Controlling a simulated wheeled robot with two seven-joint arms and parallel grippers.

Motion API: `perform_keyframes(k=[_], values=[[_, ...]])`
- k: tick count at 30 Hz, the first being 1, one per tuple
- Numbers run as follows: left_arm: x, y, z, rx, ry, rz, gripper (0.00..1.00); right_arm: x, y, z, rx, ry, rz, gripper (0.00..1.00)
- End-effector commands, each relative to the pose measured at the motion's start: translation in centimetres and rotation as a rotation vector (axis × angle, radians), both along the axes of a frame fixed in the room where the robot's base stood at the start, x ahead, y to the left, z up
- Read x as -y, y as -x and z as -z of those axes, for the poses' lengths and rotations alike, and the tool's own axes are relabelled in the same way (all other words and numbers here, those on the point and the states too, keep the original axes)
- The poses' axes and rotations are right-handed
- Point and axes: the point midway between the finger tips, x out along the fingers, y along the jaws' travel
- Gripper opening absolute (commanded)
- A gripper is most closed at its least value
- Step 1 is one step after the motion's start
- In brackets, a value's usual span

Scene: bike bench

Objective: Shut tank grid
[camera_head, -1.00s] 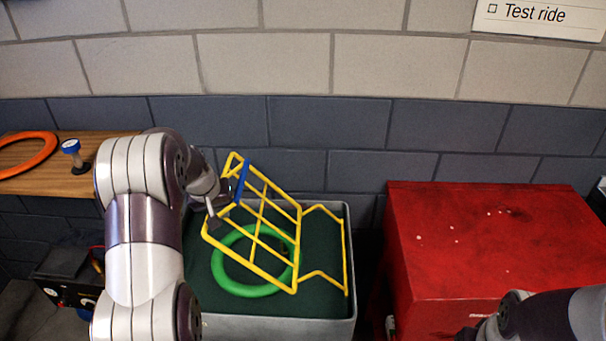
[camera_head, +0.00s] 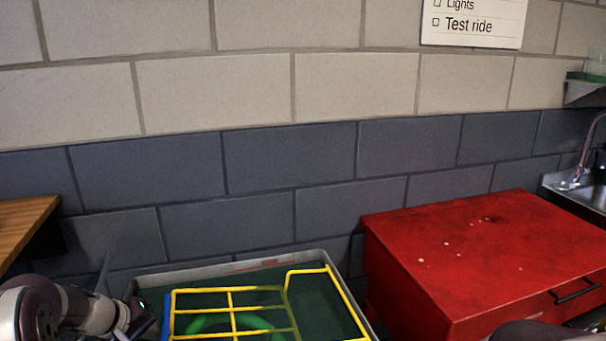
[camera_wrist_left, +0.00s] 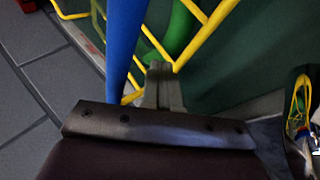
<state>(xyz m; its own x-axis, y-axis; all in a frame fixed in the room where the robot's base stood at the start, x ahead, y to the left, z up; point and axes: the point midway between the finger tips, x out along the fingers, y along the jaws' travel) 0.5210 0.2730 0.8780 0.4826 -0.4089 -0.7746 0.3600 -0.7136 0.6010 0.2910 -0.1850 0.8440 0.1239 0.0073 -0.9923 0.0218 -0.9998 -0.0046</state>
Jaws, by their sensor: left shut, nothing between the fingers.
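The yellow wire tank grid (camera_head: 232,309) lies over the grey tank (camera_head: 215,266) at the bottom of the head view, its lower part cut off. Its blue handle (camera_head: 166,328) is at its left edge. A green ring (camera_head: 262,324) shows through the bars, inside the dark green tank. My left gripper (camera_head: 138,329) is at the left of the handle, partly cut off. In the left wrist view, my left gripper's shut fingers (camera_wrist_left: 164,86) are beside the blue handle (camera_wrist_left: 124,45), with yellow bars close by. I cannot tell whether they touch. My right gripper is out of view.
A red cabinet (camera_head: 480,255) stands to the right of the tank. A sink (camera_head: 585,190) is at the far right. A wooden shelf (camera_head: 22,225) is at the left. A brick wall (camera_head: 245,165) closes off the back.

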Motion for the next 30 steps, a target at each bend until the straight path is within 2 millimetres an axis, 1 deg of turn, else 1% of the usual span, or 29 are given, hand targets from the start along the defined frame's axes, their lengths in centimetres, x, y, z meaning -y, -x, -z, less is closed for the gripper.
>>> perform_keyframes(k=[1, 4, 17, 20, 23, 29, 30], values=[[0.2, 0.0, 0.6, -0.001, 0.005, 0.001, 0.0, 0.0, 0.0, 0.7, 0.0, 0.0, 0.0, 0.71], [0.6, 0.0, 0.8, 0.002, 0.014, 0.0, 0.0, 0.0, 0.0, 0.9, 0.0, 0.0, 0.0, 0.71], [0.7, 0.0, 0.7, 0.002, 0.018, 0.0, 0.0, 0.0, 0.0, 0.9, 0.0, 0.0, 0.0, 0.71], [0.6, 0.2, 0.4, 0.003, 0.018, 0.0, 0.0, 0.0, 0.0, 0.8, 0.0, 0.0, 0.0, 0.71], [-0.2, 0.9, -0.9, 0.005, 0.017, -0.001, 0.0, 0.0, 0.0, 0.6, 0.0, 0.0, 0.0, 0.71], [-2.5, 3.6, -5.3, 0.006, 0.015, -0.002, 0.0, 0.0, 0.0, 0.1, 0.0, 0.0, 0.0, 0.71], [-3.0, 4.2, -6.3, 0.004, 0.017, -0.003, 0.0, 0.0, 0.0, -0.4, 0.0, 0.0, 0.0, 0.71]])
